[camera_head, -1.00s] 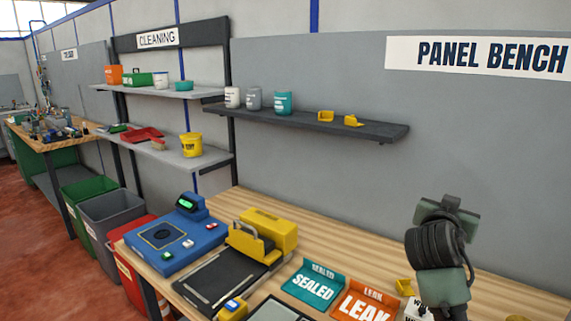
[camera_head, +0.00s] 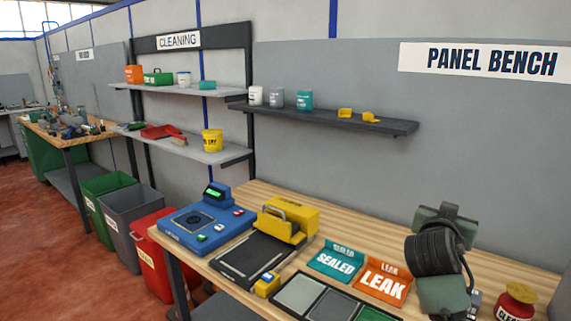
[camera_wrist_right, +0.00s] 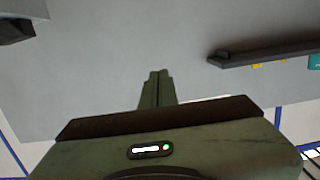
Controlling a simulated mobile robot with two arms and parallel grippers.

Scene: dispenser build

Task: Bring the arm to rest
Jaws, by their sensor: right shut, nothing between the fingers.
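My right arm (camera_head: 440,262) stands upright in front of the right part of the bench in the head view. Its folded links and black cable hide part of the bench behind. My right gripper (camera_wrist_right: 158,76) shows in the right wrist view, its two fingers together and empty. It points at the plain grey wall panel and touches nothing. The gripper's fingertips cannot be made out in the head view. My left gripper is in neither view.
The wooden bench (camera_head: 290,203) carries a blue scale unit (camera_head: 205,225), a yellow and black machine (camera_head: 285,222), a teal SEALED sign (camera_head: 336,262), an orange LEAK sign (camera_head: 383,285) and a red container (camera_head: 516,302). A dark shelf (camera_head: 330,120) hangs above. Bins (camera_head: 130,215) stand at the left.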

